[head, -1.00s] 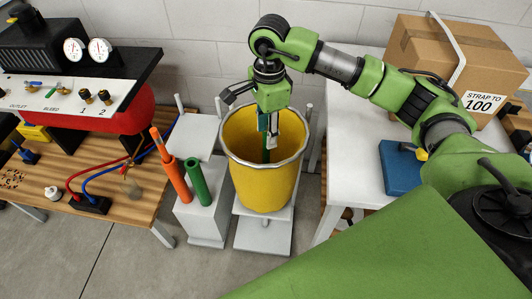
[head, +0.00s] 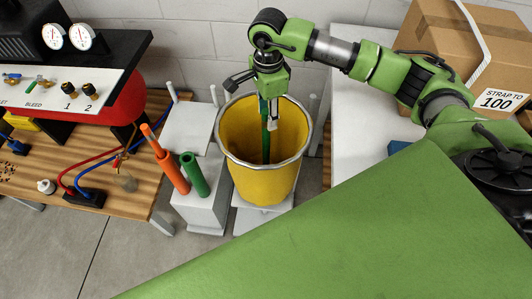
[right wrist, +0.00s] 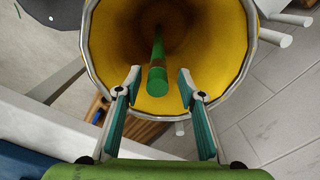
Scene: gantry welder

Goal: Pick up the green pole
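The green pole (head: 266,143) stands inside the yellow bucket (head: 266,183). In the right wrist view the end of the pole (right wrist: 157,81) lies between my two fingertips, with a visible gap on each side. My right gripper (head: 269,118) points down over the bucket mouth and is open. Its fingers also show in the right wrist view (right wrist: 159,76), apart and not closed on the pole. The pole's lower end is in the shaded bucket bottom. My left gripper is not in view.
A white stand (head: 203,209) left of the bucket holds an orange tube (head: 173,172) and a short green tube (head: 194,175). A wooden bench (head: 130,203) with red and blue hoses is at left. A white table (head: 355,130) and a cardboard box (head: 465,50) are at right.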

